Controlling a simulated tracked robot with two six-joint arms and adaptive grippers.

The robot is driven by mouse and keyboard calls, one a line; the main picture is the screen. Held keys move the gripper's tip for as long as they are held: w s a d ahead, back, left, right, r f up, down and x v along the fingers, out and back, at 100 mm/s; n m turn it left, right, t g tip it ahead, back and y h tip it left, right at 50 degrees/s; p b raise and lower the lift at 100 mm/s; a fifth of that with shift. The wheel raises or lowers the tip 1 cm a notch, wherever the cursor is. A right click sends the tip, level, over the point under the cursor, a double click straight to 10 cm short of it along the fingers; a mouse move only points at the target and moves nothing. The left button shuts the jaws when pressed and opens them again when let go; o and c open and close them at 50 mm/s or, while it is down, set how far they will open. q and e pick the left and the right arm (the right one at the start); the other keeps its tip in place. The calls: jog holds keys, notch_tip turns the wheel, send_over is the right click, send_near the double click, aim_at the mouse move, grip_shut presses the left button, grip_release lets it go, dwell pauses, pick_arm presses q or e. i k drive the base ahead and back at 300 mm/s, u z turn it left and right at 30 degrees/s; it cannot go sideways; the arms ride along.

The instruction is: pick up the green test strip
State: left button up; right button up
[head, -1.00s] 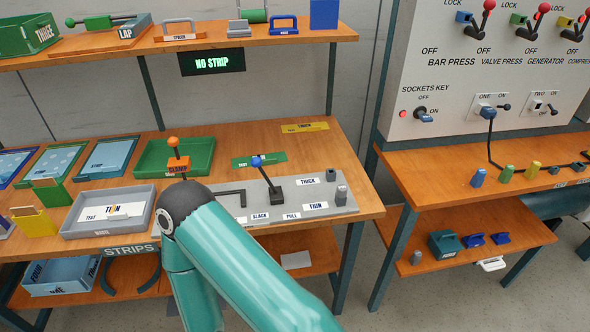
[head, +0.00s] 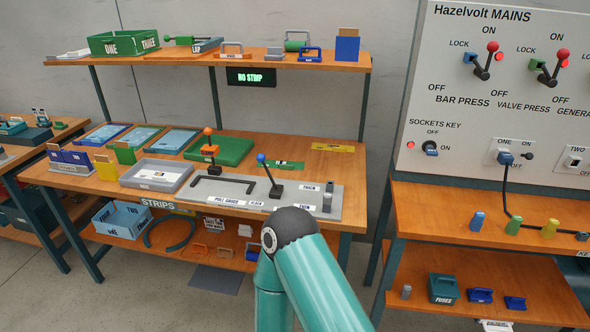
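A flat green strip (head: 284,165) with a small white label lies on the wooden bench, behind the lever with the blue knob (head: 261,157). The lever hides part of it. A yellow strip (head: 333,147) lies farther back to its right. A teal arm of mine with a dark joint rises from the bottom, in front of the bench. Neither of my grippers shows, so I cannot see if they are open or shut.
A grey pull gauge plate (head: 318,205) lies along the front of the bench. A green tray (head: 219,151) and a grey tray (head: 157,177) stand left of the strip. A display (head: 251,77) reading "NO STRIP" hangs under the shelf (head: 220,61). A switch panel (head: 500,110) stands right.

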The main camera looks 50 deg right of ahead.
aim_at(281, 165)
jog(key=z, duration=0.9)
jog(key=i, duration=1)
